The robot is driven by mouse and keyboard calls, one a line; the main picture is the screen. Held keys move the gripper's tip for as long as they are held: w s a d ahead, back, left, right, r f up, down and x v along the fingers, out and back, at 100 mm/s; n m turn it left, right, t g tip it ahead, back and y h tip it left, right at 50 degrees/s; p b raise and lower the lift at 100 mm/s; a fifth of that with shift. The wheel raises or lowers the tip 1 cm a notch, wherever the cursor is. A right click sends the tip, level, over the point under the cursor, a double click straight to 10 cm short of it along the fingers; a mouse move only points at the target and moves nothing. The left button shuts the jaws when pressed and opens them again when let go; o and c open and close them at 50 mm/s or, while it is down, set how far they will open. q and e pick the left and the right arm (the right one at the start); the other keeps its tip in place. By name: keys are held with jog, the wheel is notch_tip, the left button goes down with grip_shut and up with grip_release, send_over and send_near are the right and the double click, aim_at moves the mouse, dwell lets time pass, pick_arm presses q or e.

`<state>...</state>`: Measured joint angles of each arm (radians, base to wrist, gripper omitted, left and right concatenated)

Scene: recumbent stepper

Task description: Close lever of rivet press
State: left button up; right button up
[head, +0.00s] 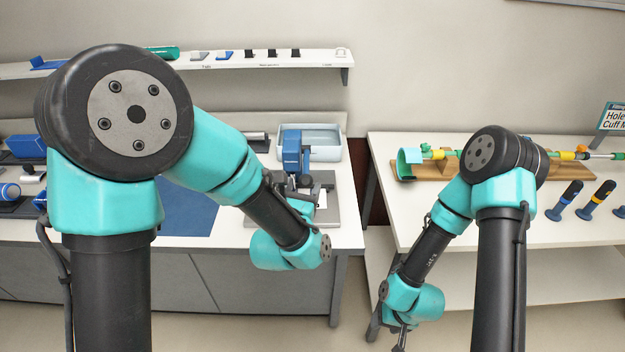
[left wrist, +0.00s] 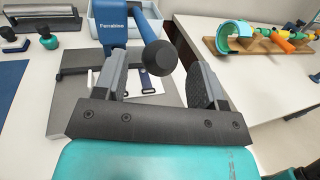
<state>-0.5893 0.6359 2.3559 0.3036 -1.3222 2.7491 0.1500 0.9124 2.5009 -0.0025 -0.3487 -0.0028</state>
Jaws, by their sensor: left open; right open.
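The blue rivet press (head: 292,151) stands on a grey base plate (head: 336,207) at the right end of the left bench. In the left wrist view its blue body (left wrist: 125,24) carries white lettering, and a round black knob (left wrist: 160,57), seemingly the lever's end, sticks out toward me. My left gripper (head: 304,203) is over the base plate in front of the press. In the left wrist view its open fingers (left wrist: 158,82) appear on either side of the knob, with nothing gripped. My right gripper (head: 401,338) hangs low at the bottom edge, away from the press, partly cut off.
A pale bin (head: 322,143) stands right behind the press. A blue mat (head: 188,213) lies to its left. A gap separates this bench from the right table (head: 385,151), which holds a wooden stand (head: 434,170) and several upright handles. A wall shelf (head: 300,61) runs above.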

aim_at(306, 164)
pick_arm(q)
jog(key=shift+x, duration=1.75)
grip_shut()
jog(key=shift+r, duration=0.15)
